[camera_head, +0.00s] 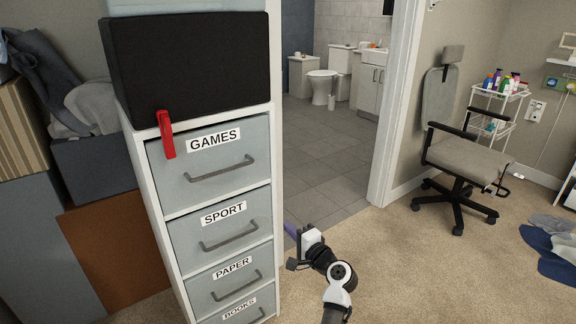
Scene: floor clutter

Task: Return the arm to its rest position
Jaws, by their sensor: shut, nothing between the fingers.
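My arm (338,283) comes up from the bottom edge and bends left toward the cabinet. The gripper is small in the picture and its fingers point away from me. I see nothing held in it.
The drawer cabinet (222,209) has drawers labelled GAMES, SPORT, PAPER and BOOKS, all closed. A red object (166,134) hangs at its upper edge by a black box (190,65). An office chair (464,160) and dark clothes (552,248) are right. Carpet between is clear.

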